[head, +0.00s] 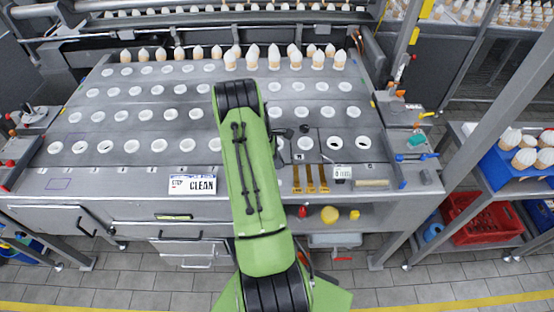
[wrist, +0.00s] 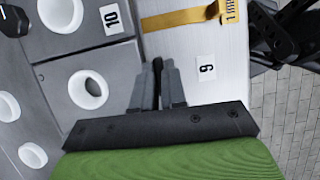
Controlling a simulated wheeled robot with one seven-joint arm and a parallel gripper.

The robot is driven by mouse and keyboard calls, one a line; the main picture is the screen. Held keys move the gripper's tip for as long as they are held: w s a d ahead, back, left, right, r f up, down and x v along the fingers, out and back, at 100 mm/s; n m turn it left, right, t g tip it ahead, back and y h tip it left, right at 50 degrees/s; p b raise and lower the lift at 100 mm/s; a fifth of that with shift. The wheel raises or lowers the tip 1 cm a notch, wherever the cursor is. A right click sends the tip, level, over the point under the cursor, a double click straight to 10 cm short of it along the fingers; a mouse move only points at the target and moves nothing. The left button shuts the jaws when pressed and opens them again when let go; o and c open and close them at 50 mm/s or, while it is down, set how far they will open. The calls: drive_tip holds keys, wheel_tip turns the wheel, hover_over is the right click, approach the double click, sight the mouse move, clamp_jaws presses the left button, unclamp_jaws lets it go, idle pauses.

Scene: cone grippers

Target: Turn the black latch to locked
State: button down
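In the head view my green arm covers the gripper and this piece.
A "10" label (wrist: 111,19), a "9" label (wrist: 206,70) and a yellow strap (wrist: 180,19) lie around the fingers. White-ringed holes (wrist: 88,104) are on the left. A small black knob (head: 304,128) sits on the plate. Cones (head: 253,55) stand in the back row.

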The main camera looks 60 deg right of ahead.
drive_tip(key=shift+m, duration=0.3)
drive_tip(key=m, duration=0.1)
drive_tip(key=m+y+b, duration=0.1)
drive_tip(key=m, duration=0.1)
drive_tip(key=shift+d+m+g+y, duration=0.1)
drive_tip(key=shift+m+g+y, duration=0.2)
drive_tip(key=m+y+b, duration=0.1)
drive_tip(key=m+b, duration=0.1)
drive_tip(key=m, duration=0.2)
drive_tip(key=shift+d+m+y, duration=0.1)
drive_tip(key=shift+m+y, duration=0.2)
drive_tip(key=shift+y, duration=0.1)
drive_tip(key=m+t+y+b, duration=0.1)
drive_tip(key=m, duration=0.3)
drive_tip(key=m+t+y+b, duration=0.1)
drive_tip(key=m, duration=0.3)
drive_tip(key=shift+r+m+t+y, duration=0.1)
drive_tip(key=shift+m+t+y, duration=0.2)
drive_tip(key=shift+m, duration=0.2)
drive_tip(key=c, duration=1.2)
unclamp_jaws()
